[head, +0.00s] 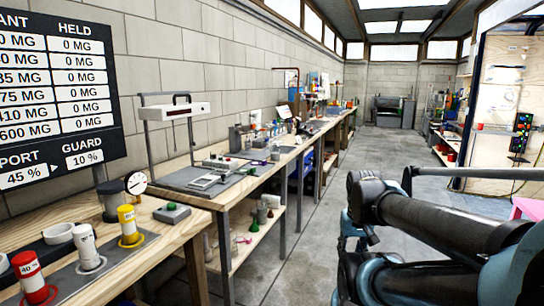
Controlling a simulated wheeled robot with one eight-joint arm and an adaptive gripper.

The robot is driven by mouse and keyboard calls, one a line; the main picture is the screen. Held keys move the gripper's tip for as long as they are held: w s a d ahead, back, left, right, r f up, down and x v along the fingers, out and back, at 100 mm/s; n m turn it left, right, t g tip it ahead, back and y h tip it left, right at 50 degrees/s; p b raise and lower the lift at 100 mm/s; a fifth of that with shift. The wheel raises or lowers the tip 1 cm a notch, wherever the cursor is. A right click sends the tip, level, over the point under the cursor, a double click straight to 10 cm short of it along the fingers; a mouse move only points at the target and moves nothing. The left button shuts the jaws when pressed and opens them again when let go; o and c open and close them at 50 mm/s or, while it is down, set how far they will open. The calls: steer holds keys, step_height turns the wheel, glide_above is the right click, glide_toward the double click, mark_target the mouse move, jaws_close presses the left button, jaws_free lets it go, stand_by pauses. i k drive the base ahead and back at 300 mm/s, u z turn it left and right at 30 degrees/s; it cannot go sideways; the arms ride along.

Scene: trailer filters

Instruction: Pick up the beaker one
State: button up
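I cannot make out any vessel as the beaker for certain. On the near left bench (170,240) stand a red-banded cylinder (33,278), a white cylinder (87,247) and a yellow cylinder (129,226), on a grey strip. A small white cup (60,233) is behind them. My dark and teal arm is folded at the lower right, well away from the bench. A jointed dark part beside its elbow may be my gripper, but its fingers are not clear, nor whether it is open or holds anything.
A dial gauge (137,183), a dark cylinder (112,201) and a green-topped box (172,213) stand on the near bench. A white-topped frame (172,111) and small tools fill the bench beyond. A black board (60,95) hangs left. The floor aisle (345,180) is clear.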

mark_target(274, 144)
steer(key=u, duration=0.05)
steer(key=i, duration=1)
steer(key=z, duration=0.05)
